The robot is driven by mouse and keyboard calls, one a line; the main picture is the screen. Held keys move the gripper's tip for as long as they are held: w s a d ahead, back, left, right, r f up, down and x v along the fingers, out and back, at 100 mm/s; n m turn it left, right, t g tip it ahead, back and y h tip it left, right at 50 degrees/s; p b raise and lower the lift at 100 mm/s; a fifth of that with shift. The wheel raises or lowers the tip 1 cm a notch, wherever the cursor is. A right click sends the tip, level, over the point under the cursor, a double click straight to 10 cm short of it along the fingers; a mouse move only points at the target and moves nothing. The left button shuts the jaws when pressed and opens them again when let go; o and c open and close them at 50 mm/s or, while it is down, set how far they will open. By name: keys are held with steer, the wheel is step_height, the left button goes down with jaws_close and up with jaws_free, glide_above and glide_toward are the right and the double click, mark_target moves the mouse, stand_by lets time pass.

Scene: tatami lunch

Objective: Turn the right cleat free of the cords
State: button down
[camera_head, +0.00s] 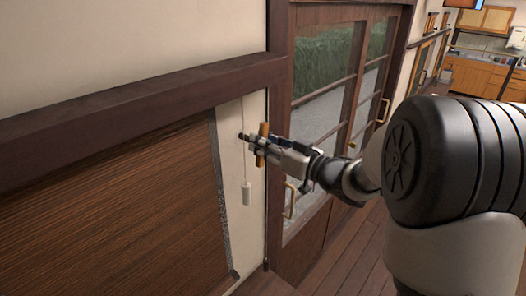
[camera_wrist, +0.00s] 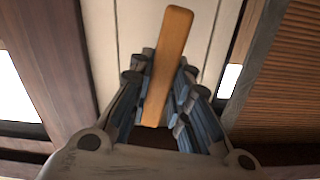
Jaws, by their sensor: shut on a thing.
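The wooden cleat (camera_head: 264,129) is a light orange-brown bar on the narrow pale wall strip between the wood-slatted panel and the glazed door. It stands nearly upright, slightly tilted. My gripper (camera_head: 252,142) reaches it from the right and is shut around its middle. In the wrist view the cleat (camera_wrist: 171,45) runs lengthwise between the fingers of my gripper (camera_wrist: 160,85), its top end sticking out beyond them. A thin white cord (camera_head: 243,112) hangs down the wall strip to a white pull (camera_head: 246,194), just left of the cleat. Whether any cord touches the cleat is unclear.
A dark wooden beam (camera_head: 120,105) crosses above the slatted panel (camera_head: 110,205). The glazed door (camera_head: 325,90) with brass handles (camera_head: 290,200) stands close on the right. Wooden floor (camera_head: 350,255) is open below the door. A kitchen cabinet (camera_head: 475,80) is far back right.

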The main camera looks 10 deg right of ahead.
steer(key=shift+f+n+b, duration=0.1)
steer(key=shift+n+b, duration=0.5)
steer(key=shift+n, duration=0.2)
steer(key=c, duration=1.5)
jaws_free()
steer(key=v, duration=1.2)
